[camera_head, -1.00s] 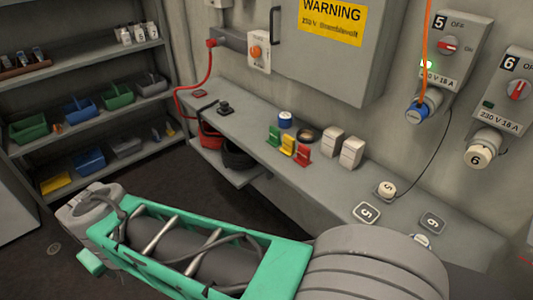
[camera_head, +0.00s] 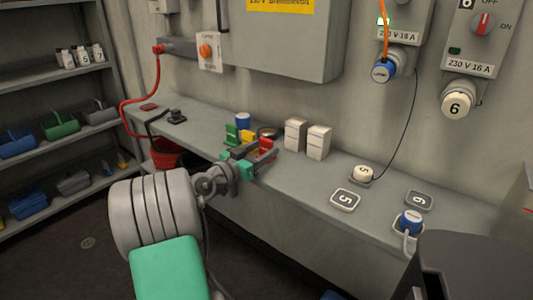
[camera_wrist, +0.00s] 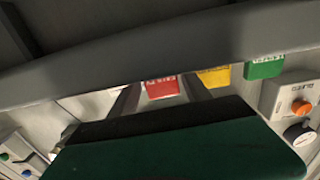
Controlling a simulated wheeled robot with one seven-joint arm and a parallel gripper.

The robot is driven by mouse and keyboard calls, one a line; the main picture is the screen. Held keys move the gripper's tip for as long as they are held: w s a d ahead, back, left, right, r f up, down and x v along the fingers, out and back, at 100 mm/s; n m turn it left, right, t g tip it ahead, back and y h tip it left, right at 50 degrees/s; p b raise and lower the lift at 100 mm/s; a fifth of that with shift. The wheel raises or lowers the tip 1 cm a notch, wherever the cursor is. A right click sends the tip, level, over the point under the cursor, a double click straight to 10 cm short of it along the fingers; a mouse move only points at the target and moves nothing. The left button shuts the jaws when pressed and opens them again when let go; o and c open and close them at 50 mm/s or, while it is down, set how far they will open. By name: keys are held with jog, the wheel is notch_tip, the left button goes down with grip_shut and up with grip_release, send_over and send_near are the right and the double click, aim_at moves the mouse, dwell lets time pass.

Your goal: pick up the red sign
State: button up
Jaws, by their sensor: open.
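The red sign (camera_head: 267,145) stands on the grey bench, at the right end of a short row with a yellow sign (camera_head: 247,137) and a green sign (camera_head: 232,134). My gripper (camera_head: 257,156) is open right in front of the red sign and partly covers it in the head view. In the wrist view the red sign (camera_wrist: 161,88) shows between the two dark fingers, with the yellow sign (camera_wrist: 214,77) and green sign (camera_wrist: 264,67) to its right. I cannot tell whether the fingers touch it.
Two white boxes (camera_head: 306,138) stand just right of the signs. A blue-topped round item (camera_head: 243,121) and a dark ring (camera_head: 268,132) are behind them. Number plates (camera_head: 345,200) and a blue plug (camera_head: 410,222) lie farther right. Shelves (camera_head: 60,90) stand at left.

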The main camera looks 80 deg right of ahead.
jog(key=shift+x, duration=1.05)
jog(key=c, duration=1.1)
